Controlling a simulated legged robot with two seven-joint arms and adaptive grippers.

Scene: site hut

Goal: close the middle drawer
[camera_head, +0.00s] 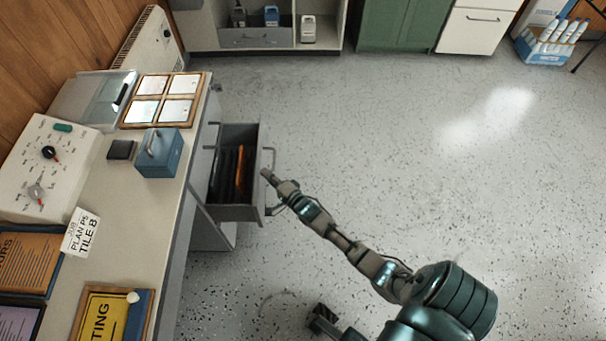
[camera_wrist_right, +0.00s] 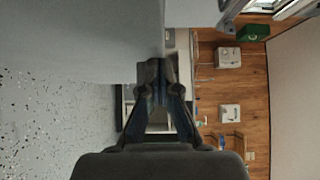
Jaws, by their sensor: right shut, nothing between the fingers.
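A grey drawer (camera_head: 236,213) stands pulled out from the desk on the left in the head view. Dark and orange items lie inside it. Its front carries a bar handle (camera_head: 272,158), partly hidden by my gripper. My right gripper (camera_head: 268,175) is shut and empty, with its tips at the drawer front beside the handle; I cannot tell whether they touch. In the wrist view the closed fingers (camera_wrist_right: 157,90) are in front of a large plain grey surface (camera_wrist_right: 80,40). My left gripper is not clearly in view.
The desk top (camera_head: 122,190) holds a blue box (camera_head: 160,158), a white control box (camera_head: 45,165) and framed sheets. A white heater (camera_head: 150,45) stands at the wall. A shelf unit and green cabinet (camera_head: 400,22) line the back.

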